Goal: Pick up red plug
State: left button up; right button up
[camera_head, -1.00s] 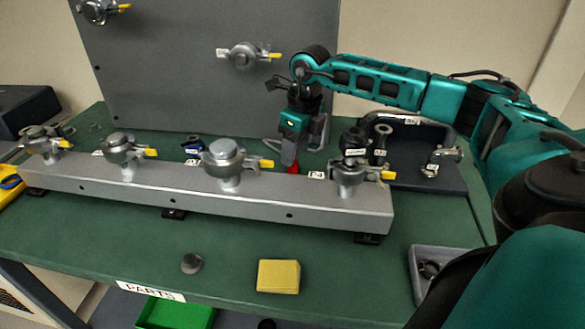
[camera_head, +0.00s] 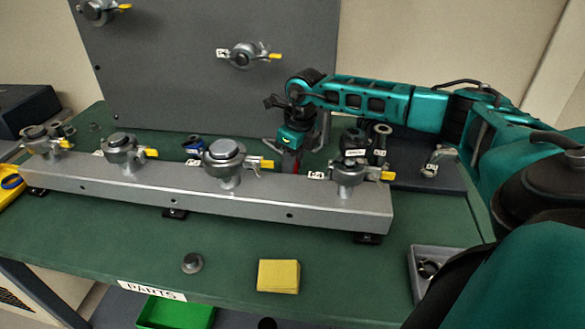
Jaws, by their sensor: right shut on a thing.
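The red plug (camera_head: 297,168) shows only as a small red patch behind the grey rail, between two clamped fittings. My right gripper (camera_head: 291,164) points down behind the rail and is shut on the red plug. The rail hides the lower part of the plug and the fingertips, so I cannot tell whether the plug still touches the bench. My left gripper is not in view.
The grey rail (camera_head: 265,200) with several clamped fittings runs across the green bench (camera_head: 130,238) in front of the gripper. A grey upright panel (camera_head: 170,70) stands behind. A yellow pad (camera_head: 278,276) and a small grey cap (camera_head: 192,263) lie in front; the bench around them is clear.

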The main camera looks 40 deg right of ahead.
grip_shut()
jog(key=shift+r, duration=0.1)
